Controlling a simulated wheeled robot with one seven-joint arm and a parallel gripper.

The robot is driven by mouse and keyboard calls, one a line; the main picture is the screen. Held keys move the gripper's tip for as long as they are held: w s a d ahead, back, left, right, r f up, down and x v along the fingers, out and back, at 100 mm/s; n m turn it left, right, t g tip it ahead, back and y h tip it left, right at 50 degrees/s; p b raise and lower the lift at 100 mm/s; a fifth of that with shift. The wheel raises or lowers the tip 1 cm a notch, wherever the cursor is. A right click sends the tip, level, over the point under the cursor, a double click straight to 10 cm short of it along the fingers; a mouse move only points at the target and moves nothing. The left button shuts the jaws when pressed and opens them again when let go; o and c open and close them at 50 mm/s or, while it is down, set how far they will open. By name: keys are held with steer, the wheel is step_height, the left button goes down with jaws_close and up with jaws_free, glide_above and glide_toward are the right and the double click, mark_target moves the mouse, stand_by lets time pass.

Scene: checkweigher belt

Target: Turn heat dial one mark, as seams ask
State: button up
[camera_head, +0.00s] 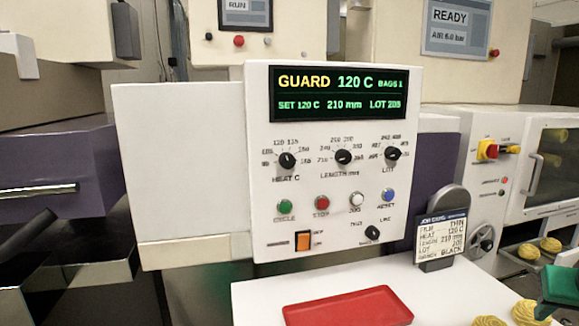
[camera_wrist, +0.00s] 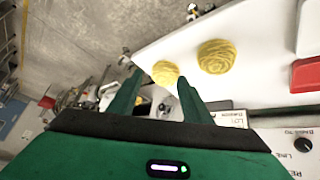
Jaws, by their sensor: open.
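The heat dial (camera_head: 287,160) is a black knob at the left of the dial row on a white control panel (camera_head: 340,235). Its scale labels are small; 120 and 135 seem to stand above it. The display (camera_head: 338,93) reads GUARD, 120 C, SET 120 C, 210 mm, LOT 205, BAGS 1. A job card (camera_head: 441,238) lists thin film and heat 120 C. My gripper (camera_wrist: 160,78) is open and empty in the wrist view, its green fingers apart. Part of it shows at the head view's lower right edge, well away from the dial. I see no bag seams.
The length dial (camera_head: 343,157) and lot dial (camera_head: 393,154) sit right of the heat dial. Several coloured buttons and an orange switch (camera_head: 303,241) are below. An empty red tray (camera_head: 346,307) lies on the white table. Yellow nests (camera_head: 486,321) are near my gripper.

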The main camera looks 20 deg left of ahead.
steer(key=w+a+r+n+t+y, duration=0.1)
steer(key=w+a+r+n+t, duration=0.15)
steer(key=a, duration=0.45)
steer(key=w+a+r+n+t+y, duration=0.15)
steer(key=w+a+r, duration=0.25)
steer(key=a, duration=0.4)
steer(key=n+t+y, duration=0.5)
steer(key=y, duration=0.5)
glide_toward(289, 162)
steer(key=shift+h, duration=0.25)
steer(key=x, duration=0.8)
steer(key=shift+w+a+r, duration=0.15)
steer(key=shift+w+a, duration=0.05)
